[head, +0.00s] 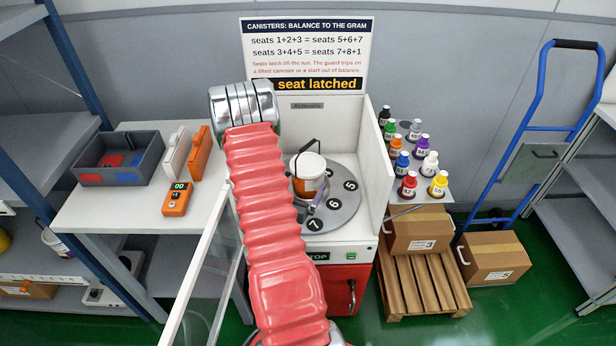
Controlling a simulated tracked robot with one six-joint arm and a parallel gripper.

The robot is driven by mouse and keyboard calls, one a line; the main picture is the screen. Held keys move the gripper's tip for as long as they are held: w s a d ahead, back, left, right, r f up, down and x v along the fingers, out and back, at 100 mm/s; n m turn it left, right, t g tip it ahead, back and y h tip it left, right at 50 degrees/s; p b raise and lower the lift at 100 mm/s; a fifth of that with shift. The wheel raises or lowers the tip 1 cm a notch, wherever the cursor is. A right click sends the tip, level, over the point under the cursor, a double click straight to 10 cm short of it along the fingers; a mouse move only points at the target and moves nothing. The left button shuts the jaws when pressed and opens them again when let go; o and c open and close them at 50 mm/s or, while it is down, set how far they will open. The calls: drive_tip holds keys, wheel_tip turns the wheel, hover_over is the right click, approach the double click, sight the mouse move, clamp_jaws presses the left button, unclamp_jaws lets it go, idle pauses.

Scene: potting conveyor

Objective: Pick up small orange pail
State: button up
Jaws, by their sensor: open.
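A small pail (305,187) with an orange body and a broad white top stands upright on the round grey turntable (345,208). My arm, in a ribbed red sleeve, rises from the bottom of the head view to a silver joint left of the pail. The sleeve hides part of the turntable's left side.
White side walls (381,170) flank the turntable, with a sign (304,55) behind. Left, a table holds a grey bin (118,159) and an orange meter (177,199).

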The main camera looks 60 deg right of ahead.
sight(308, 168)
drive_tip(key=shift+w+d+f, duration=0.15)
drive_tip(key=shift+w+d, duration=0.05)
drive_tip(key=shift+d, duration=1.1)
drive_tip(key=shift+w+d+f, duration=0.15)
drive_tip(key=shift+d, duration=1.1)
drive_tip(key=c, duration=1.6)
drive_tip(key=shift+r, duration=0.1)
drive_tip(key=shift+c, duration=0.2)
